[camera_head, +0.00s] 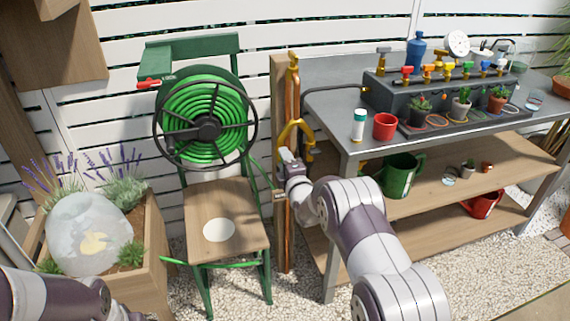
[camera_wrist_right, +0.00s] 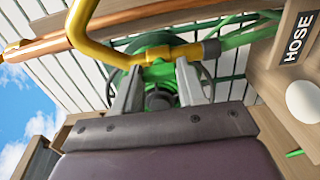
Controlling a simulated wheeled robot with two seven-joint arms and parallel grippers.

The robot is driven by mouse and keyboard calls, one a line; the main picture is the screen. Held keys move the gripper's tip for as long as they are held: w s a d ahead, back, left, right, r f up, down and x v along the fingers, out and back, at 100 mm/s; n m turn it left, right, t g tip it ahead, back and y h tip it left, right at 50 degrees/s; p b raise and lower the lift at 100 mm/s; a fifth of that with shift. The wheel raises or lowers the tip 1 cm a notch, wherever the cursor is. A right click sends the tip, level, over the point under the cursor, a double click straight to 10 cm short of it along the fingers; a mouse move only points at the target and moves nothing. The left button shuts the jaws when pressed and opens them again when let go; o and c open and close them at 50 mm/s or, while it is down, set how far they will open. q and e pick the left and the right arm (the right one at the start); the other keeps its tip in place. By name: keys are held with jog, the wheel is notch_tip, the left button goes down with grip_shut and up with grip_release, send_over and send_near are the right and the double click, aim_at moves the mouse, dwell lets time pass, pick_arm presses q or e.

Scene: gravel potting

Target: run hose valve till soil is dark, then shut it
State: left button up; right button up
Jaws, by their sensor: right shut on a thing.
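The hose valve is on a yellow bent pipe (camera_head: 297,127) beside the copper upright, between the green chair and the bench. The pipe also crosses the top of the right wrist view (camera_wrist_right: 97,50). My right gripper (camera_head: 287,153) is at this pipe. Its two fingers (camera_wrist_right: 157,75) are shut on the valve; the exact part held is hard to make out against the green behind. The valve's setting cannot be read. I see no running water. Soil shows in the wooden planter (camera_head: 152,268), brownish between the plants. My left gripper is out of view; only my left arm shows, bottom left.
A green hose reel (camera_head: 205,120) hangs just left of the valve, above a wooden seat (camera_head: 240,218). A HOSE sign (camera_wrist_right: 297,38) is close on the right in the wrist view. The bench (camera_head: 345,130) stands right, with a red cup (camera_head: 385,126) and small potted plants. A clear globe (camera_head: 88,230) sits over the planter.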

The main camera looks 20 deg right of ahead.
jog(key=shift+f, duration=0.1)
dwell(0.5)
jog(key=o, duration=1.1)
jog(key=shift+c, duration=0.2)
jog(key=s+p, duration=0.2)
jog(key=s, duration=1)
jog(key=shift+s+d, duration=0.25)
jog(key=shift+s, duration=0.15)
